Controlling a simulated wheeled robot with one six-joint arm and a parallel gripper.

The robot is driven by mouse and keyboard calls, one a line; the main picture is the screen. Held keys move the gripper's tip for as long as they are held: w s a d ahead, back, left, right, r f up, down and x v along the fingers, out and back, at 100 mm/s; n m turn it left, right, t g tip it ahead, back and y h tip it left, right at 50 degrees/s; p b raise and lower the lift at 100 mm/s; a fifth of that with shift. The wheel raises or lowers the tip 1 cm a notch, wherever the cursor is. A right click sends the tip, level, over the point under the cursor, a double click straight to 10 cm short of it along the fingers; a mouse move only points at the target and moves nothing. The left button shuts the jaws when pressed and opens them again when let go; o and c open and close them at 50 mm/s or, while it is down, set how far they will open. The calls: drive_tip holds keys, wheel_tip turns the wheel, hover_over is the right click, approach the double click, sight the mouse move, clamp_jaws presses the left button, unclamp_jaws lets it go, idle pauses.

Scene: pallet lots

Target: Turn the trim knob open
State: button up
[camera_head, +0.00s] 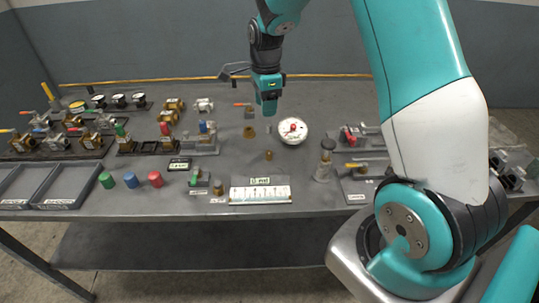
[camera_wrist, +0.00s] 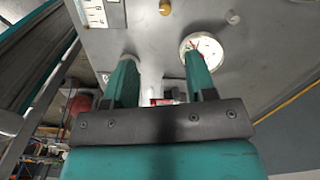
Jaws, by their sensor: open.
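A round white dial (camera_head: 292,131) with a red knob (camera_head: 291,126) at its centre lies on the bench, right of middle. No readable label shows whether this is the trim knob. My gripper (camera_head: 268,110) points down above the bench, a little left of the dial and apart from it. In the wrist view, my gripper's two fingers (camera_wrist: 160,60) are spread apart, with no object held. The white dial (camera_wrist: 210,46) shows behind the right fingertip, which hides part of it and most of its red centre.
A white scale board (camera_head: 260,193) with a small display lies at the bench's front. Small brass pieces (camera_head: 249,132) stand near my gripper. Valve assemblies (camera_head: 60,135) and grey trays (camera_head: 70,186) fill the left. A clear cylinder (camera_head: 324,162) stands right of the board.

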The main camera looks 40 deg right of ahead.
drive_tip(key=d+f+m, duration=0.1)
drive_tip(key=p, duration=0.3)
approach(269, 152)
wheel_tip(269, 152, down, 10)
drive_tip(key=shift+w+a+f, duration=0.1)
drive_tip(key=shift+c, duration=0.5)
drive_tip(key=c, duration=0.8)
drive_tip(key=shift+c, duration=0.2)
